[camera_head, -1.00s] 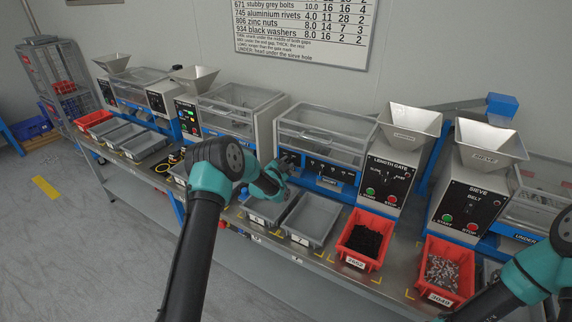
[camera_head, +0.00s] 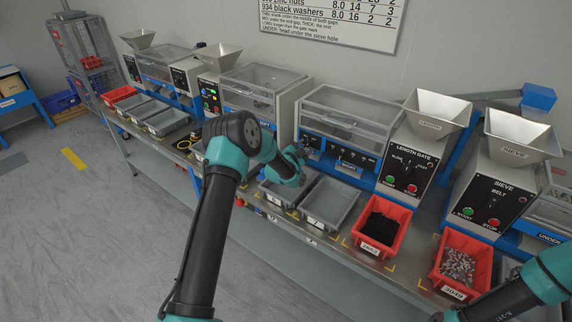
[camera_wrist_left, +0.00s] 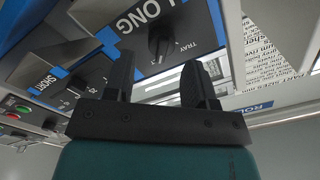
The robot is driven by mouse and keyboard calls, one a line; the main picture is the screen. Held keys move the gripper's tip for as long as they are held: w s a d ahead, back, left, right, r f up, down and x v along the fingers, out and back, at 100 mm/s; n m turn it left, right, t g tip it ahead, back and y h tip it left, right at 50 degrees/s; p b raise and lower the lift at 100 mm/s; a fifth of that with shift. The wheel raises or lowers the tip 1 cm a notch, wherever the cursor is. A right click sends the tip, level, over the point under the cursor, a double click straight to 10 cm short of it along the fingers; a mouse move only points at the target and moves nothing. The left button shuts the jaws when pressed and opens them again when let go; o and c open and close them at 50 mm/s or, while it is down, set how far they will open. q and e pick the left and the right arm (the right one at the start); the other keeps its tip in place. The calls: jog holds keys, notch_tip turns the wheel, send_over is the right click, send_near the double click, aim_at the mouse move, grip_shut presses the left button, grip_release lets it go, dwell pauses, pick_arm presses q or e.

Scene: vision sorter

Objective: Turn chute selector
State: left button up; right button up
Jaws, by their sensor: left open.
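In the left wrist view, a black selector knob (camera_wrist_left: 160,44) sits on a dark panel below a LONG label, with the word TRAY beside it. My left gripper (camera_wrist_left: 157,66) is open. The knob appears between its two fingers, and I cannot tell whether they touch it. In the head view, my left gripper (camera_head: 299,157) is at the left end of the length gate's blue front (camera_head: 348,168), which has several small knobs. My right gripper is out of view; only part of that arm shows.
Grey trays (camera_head: 331,203) stand below my left gripper. A red bin of black parts (camera_head: 384,226) and a red bin of metal parts (camera_head: 459,266) stand to the right. The length gate hopper (camera_head: 436,114) and sieve hopper (camera_head: 518,138) rise behind them.

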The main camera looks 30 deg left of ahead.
pick_arm(q)
jog(key=s+a, duration=0.2)
jog(key=s, duration=1.3)
jog(key=shift+s+a, duration=0.15)
jog(key=shift+a, duration=0.05)
